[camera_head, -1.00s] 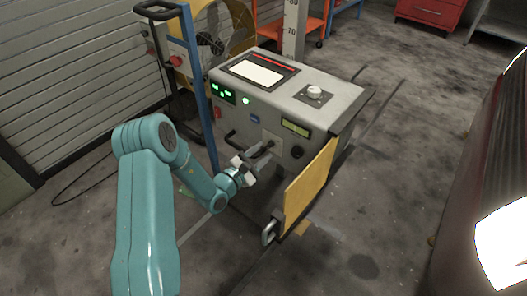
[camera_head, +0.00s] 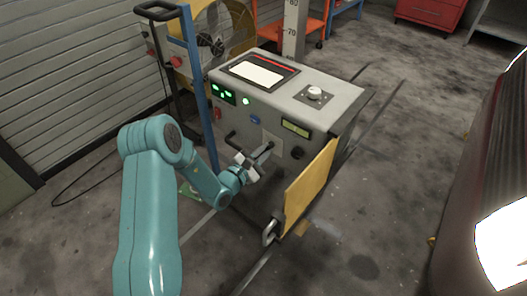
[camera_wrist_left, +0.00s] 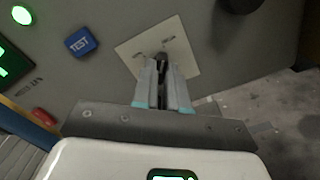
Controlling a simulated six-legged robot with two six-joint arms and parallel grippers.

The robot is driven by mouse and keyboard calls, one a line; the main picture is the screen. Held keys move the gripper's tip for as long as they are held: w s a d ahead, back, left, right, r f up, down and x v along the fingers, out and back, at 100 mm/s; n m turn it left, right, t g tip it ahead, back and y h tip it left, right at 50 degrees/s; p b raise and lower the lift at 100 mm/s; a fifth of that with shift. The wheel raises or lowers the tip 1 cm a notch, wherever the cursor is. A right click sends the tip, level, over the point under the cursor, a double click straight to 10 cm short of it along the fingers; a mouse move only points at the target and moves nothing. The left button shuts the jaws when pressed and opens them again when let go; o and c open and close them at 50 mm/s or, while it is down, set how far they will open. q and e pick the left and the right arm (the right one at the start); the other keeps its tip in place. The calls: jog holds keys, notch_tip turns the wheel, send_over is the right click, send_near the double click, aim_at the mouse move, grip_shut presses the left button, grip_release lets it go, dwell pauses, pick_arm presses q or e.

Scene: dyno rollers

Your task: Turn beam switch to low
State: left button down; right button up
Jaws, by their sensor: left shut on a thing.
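The beam switch is a dark lever (camera_wrist_left: 162,58) on a pale square plate (camera_wrist_left: 135,48) on the front panel of the grey machine. The plate (camera_head: 276,146) also shows in the head view. My left gripper (camera_wrist_left: 163,80) is shut on the lever, its two grey fingers on either side of it. In the head view my left gripper (camera_head: 264,153) reaches the panel from the left and hides the lever. The small marks on the plate are too blurred to read. My right gripper is not in view.
The grey machine (camera_head: 230,104) has a blue TEST button (camera_wrist_left: 81,42), a green lamp (camera_wrist_left: 22,16) and a dark round knob (camera_head: 297,153). A yellow panel (camera_head: 309,187) juts out at right. A blue post (camera_head: 199,90) stands at left. Floor is open at right.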

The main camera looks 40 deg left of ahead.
pick_arm(q)
jog(key=n, duration=0.3)
jog(key=shift+n+p, duration=0.4)
jog(key=n, duration=0.3)
jog(key=shift+n+p, duration=0.3)
jog(key=shift+p, duration=0.1)
jog(key=n+p, duration=0.1)
jog(key=n, duration=0.3)
jog(key=shift+n+p, duration=0.45)
jog(key=shift+n, duration=1.75)
jog(key=c, duration=1.2)
grip_release()
jog(key=shift+o, duration=0.2)
jog(key=s+a, duration=0.1)
jog(key=s, duration=1.5)
jog(key=shift+s+a+p, duration=0.15)
jog(key=shift+p, duration=0.25)
